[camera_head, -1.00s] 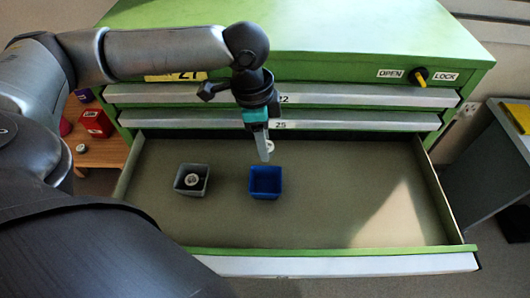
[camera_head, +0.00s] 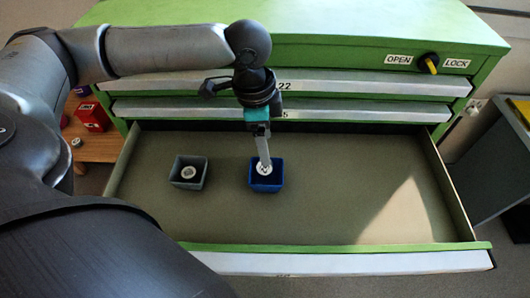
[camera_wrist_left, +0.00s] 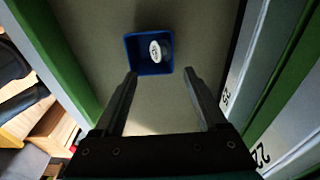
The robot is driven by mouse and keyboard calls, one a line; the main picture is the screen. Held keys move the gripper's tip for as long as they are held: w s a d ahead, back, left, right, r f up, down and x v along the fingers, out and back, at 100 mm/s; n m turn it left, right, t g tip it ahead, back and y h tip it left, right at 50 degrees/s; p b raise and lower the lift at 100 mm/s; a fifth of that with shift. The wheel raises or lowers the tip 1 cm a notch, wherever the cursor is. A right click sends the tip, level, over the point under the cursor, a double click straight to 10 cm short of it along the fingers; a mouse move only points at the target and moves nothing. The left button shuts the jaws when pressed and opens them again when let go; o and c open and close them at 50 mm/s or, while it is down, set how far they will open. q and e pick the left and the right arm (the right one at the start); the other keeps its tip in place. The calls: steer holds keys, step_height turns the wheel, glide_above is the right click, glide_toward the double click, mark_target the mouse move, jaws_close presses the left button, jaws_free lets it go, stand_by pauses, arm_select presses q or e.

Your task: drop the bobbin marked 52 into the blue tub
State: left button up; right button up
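The blue tub (camera_head: 278,181) stands in the open drawer. A white-topped bobbin (camera_wrist_left: 155,50) lies inside the tub, against the wall in the left wrist view; it also shows in the head view (camera_head: 264,169). Its mark is too small to read for sure. My left gripper (camera_wrist_left: 160,73) is open and empty, its two fingers spread apart with the tub beyond their tips. In the head view the left gripper (camera_head: 264,160) reaches down over the tub. My right gripper is not in view.
A grey tub (camera_head: 175,181) with a white-topped item in it stands left of the blue tub. The drawer floor (camera_head: 340,190) to the right is bare. Closed drawers of the green cabinet (camera_head: 330,25) rise behind. A wooden table (camera_head: 100,147) with red items is at left.

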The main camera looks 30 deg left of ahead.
arm_select(q)
steer(key=shift+o, duration=0.2)
step_height(320, 180, up, 15)
steer(key=s+a, duration=0.1)
steer(key=shift+a+p, duration=0.3)
steer(key=shift+p, duration=0.15)
steer(key=shift+r, duration=0.1)
